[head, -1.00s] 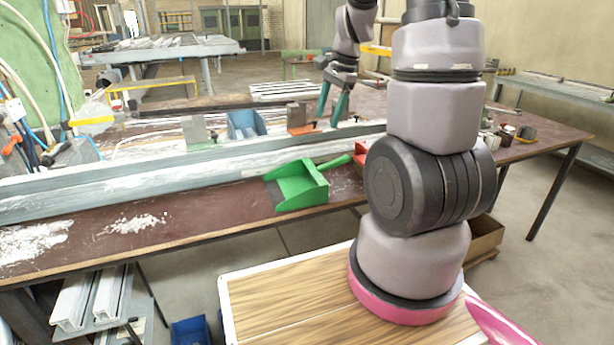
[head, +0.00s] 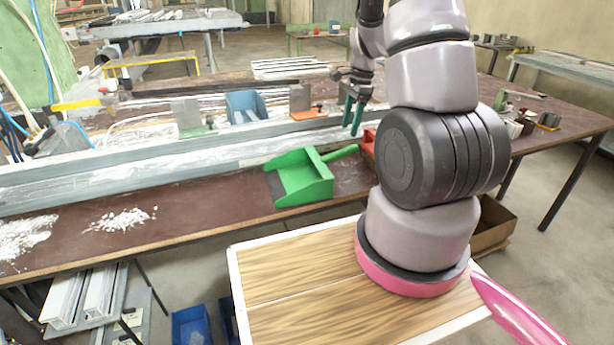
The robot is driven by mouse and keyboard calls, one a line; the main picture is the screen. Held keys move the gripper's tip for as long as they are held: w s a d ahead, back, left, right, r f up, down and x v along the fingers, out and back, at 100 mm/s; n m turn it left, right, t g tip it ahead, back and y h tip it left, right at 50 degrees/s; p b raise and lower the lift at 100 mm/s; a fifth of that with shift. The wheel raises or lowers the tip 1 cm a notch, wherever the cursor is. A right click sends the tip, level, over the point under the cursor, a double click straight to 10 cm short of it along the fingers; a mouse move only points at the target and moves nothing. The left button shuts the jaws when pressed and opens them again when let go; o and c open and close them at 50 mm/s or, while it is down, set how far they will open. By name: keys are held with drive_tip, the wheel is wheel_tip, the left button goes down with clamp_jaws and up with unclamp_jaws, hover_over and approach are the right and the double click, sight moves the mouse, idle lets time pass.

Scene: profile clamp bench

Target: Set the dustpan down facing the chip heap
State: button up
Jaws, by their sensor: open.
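The green dustpan (head: 304,180) rests on the brown bench top near its front edge. Its dark lip faces left, and its green handle (head: 340,153) points right and back. A small white chip heap (head: 122,219) lies on the bench to the left, with bare bench between it and the lip. My gripper (head: 353,116) has teal fingers that point down. It is open and empty, above and behind the handle end, apart from the dustpan as far as I can see.
A long grey metal profile (head: 120,172) runs along the bench behind the dustpan. A red object (head: 369,140) sits right of the handle, partly hidden by my arm. More white chips (head: 24,235) lie at far left.

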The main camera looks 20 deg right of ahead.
sight(344, 149)
drive_tip(key=shift+a+f, duration=0.25)
drive_tip(key=shift+f, duration=1.25)
drive_tip(key=shift+a+f, duration=0.2)
drive_tip(key=shift+f, duration=1.25)
drive_tip(key=shift+a+f, duration=0.25)
drive_tip(key=shift+f, duration=1.25)
clamp_jaws()
drive_tip(key=shift+r, duration=0.15)
wheel_tip(344, 149, up, 12)
